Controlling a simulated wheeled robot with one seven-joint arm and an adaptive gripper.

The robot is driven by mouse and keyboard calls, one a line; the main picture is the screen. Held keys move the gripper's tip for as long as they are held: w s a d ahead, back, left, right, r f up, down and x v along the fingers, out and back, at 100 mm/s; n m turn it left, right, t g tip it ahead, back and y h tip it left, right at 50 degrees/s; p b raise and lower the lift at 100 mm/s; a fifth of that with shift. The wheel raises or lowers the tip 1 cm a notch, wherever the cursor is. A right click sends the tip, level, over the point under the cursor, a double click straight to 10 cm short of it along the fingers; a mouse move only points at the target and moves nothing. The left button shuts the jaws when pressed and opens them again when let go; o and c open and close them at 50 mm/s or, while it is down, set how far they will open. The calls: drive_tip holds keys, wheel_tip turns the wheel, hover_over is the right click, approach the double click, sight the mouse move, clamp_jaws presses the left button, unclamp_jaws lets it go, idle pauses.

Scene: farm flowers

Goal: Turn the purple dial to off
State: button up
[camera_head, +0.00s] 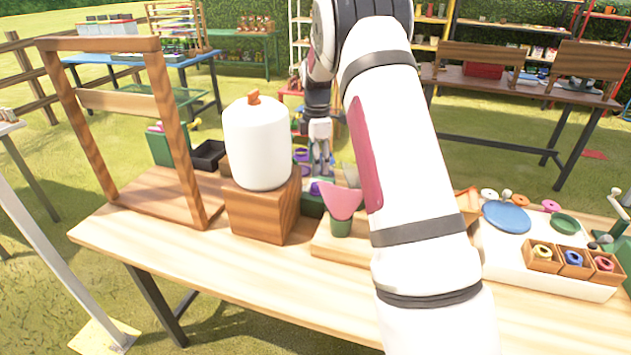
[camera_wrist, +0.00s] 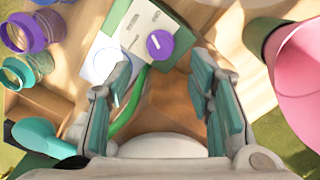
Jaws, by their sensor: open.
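The purple dial (camera_wrist: 160,44) sits on a pale panel with a green edge (camera_wrist: 130,35) at the top middle of the wrist view. A light pointer mark shows on the dial. In the head view the dial (camera_head: 315,188) is a small purple patch beside the white canister, partly hidden. My gripper (camera_wrist: 165,90) is open and empty, its teal-padded fingers apart. The dial lies beyond the fingertips and between them, apart from both. In the head view my gripper (camera_head: 321,155) points down over the panel, partly behind my arm.
A white canister (camera_head: 257,145) on a wooden block (camera_head: 263,208) stands left of the panel. A pink scoop-like thing in a green cup (camera_head: 341,228) stands in front. Purple and teal jars (camera_wrist: 27,33) stand left in the wrist view.

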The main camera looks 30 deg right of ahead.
sight(316, 185)
wheel_tip(316, 185, down, 7)
drive_tip(key=shift+w+f, duration=0.1)
drive_tip(key=shift+c, duration=0.4)
clamp_jaws()
